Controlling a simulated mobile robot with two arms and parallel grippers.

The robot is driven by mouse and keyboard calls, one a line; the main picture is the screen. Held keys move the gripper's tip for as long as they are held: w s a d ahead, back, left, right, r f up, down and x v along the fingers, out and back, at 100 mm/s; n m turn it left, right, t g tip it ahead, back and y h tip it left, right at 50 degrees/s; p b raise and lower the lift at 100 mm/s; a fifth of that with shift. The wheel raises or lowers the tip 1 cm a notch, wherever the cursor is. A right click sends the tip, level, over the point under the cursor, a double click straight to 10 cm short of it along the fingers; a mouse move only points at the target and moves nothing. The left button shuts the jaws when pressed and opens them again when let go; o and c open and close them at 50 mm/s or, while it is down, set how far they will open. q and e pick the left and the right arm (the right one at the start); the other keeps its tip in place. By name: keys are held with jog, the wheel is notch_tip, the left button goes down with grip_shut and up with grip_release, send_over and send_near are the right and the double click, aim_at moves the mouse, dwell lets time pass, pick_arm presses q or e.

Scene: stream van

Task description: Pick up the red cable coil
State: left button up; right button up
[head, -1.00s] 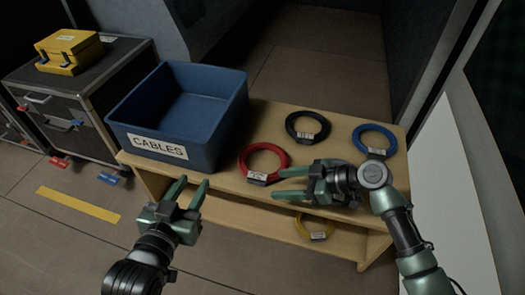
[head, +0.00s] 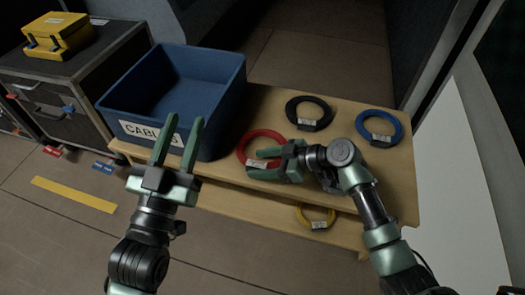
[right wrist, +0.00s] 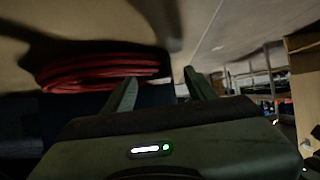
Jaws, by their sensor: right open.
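The red cable coil (head: 244,142) lies on the wooden shelf top, just right of the blue bin, with a white label on its near side. My right gripper (head: 270,162) is open at the coil's near right side, and its fingers overlap part of the ring in the head view. In the right wrist view the red coil (right wrist: 95,72) shows edge-on at the left, reaching close to one finger of the open right gripper (right wrist: 160,85). I cannot tell whether they touch. My left gripper (head: 181,122) is open and empty in front of the bin.
The blue bin (head: 205,132) labelled CABLES stands on the shelf's left. A black coil (head: 310,99) and a blue coil (head: 379,114) lie behind and right. A yellow coil (head: 316,224) is on the lower shelf. A yellow case (head: 58,35) sits on a black trunk.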

jog(key=shift+c, duration=0.4)
grip_shut()
jog(key=shift+r, duration=0.2)
